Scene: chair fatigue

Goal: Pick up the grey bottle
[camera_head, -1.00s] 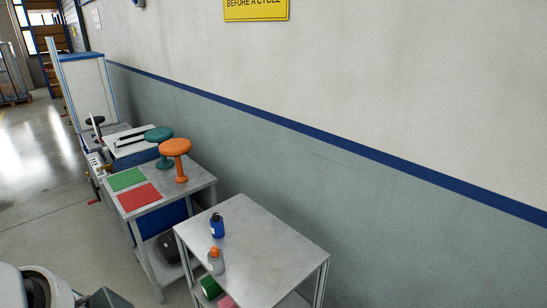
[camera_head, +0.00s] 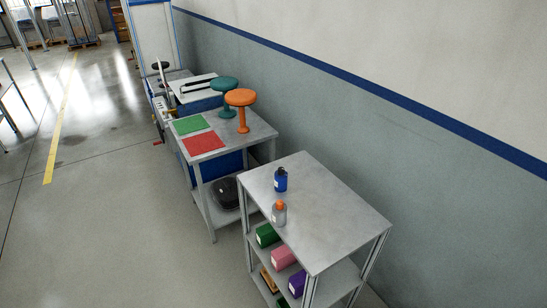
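The grey bottle (camera_head: 279,214) has an orange cap and a pale label. It stands upright near the left edge of the top of a grey metal shelf unit (camera_head: 330,220). A blue bottle (camera_head: 281,181) with a dark cap stands upright just behind it. Neither of my grippers is in the head view, and nothing touches the grey bottle.
Lower shelves hold a green box (camera_head: 266,235), a pink box (camera_head: 283,256) and a purple box (camera_head: 297,283). The wall borders the right; open floor (camera_head: 110,220) lies left.

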